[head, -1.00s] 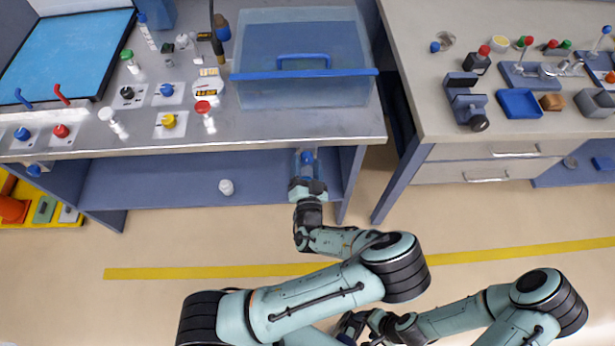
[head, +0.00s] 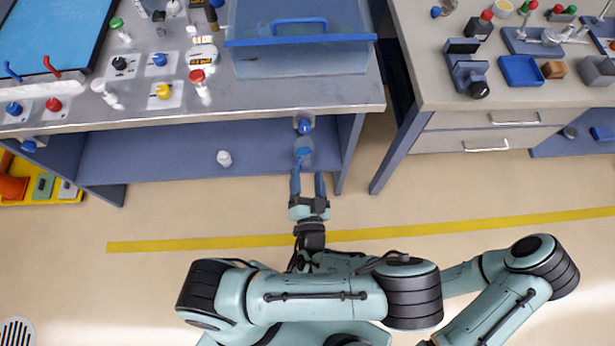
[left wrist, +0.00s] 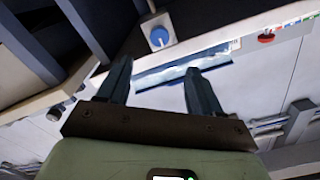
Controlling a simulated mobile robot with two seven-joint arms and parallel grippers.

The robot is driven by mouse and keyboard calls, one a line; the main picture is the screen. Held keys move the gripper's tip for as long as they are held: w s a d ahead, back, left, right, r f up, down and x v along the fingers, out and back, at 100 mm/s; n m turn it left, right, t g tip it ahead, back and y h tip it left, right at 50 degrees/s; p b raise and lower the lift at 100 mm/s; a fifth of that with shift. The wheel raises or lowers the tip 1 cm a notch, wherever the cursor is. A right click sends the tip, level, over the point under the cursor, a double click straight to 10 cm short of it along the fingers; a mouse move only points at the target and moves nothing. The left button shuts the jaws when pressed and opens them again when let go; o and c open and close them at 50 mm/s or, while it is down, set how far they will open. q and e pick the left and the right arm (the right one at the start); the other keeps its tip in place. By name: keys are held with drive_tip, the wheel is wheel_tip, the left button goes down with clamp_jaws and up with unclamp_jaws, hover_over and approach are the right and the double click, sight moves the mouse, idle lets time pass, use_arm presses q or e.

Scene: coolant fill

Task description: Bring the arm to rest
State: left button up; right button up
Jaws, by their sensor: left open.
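My left gripper (head: 308,176) is in front of the left bench, over the floor. Its two blue fingers are spread and point toward the bench, with nothing held between them. Just beyond the fingertips, a clear bluish container (head: 305,155) stands below a blue knob (head: 304,126) at the bench's front edge. A small gap seems to separate fingers and container. In the left wrist view, the open fingers (left wrist: 156,75) frame empty space, and a blue knob (left wrist: 158,37) on a pale plate lies beyond them. My right gripper is out of sight; only its arm shows at lower right.
The left bench (head: 250,108) carries a clear tank (head: 300,62) with a blue rim, plus knobs and valves. A white item (head: 224,158) lies on its lower shelf (head: 170,150). A drawer bench (head: 420,75) stands at right. The floor by the yellow line (head: 160,246) is clear.

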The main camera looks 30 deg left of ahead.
use_arm(q)
drive_tip(key=shift+f, duration=0.1)
idle(0.3)
drive_tip(key=s+a+f+n+g+h, duration=0.1)
drive_tip(key=s+f+g, duration=0.15)
drive_tip(key=f, duration=0.25)
drive_tip(key=s+a+f+g+h+p, duration=0.1)
drive_tip(key=s+f+g, duration=0.1)
drive_tip(key=f+g, duration=0.3)
drive_tip(key=s+a+f+n+g+h, duration=0.1)
drive_tip(key=s+a+f+g, duration=0.1)
drive_tip(key=f, duration=0.4)
drive_tip(key=s+d+f+n+g+h+p, duration=0.1)
drive_tip(key=s+d+f+g+h, duration=0.3)
drive_tip(key=h, duration=0.6)
drive_tip(key=s+d+n+g, duration=0.1)
drive_tip(key=s+d+g, duration=0.1)
drive_tip(key=s+d, duration=0.1)
drive_tip(key=shift+s+g+p, duration=0.3)
drive_tip(key=shift+g, duration=0.05)
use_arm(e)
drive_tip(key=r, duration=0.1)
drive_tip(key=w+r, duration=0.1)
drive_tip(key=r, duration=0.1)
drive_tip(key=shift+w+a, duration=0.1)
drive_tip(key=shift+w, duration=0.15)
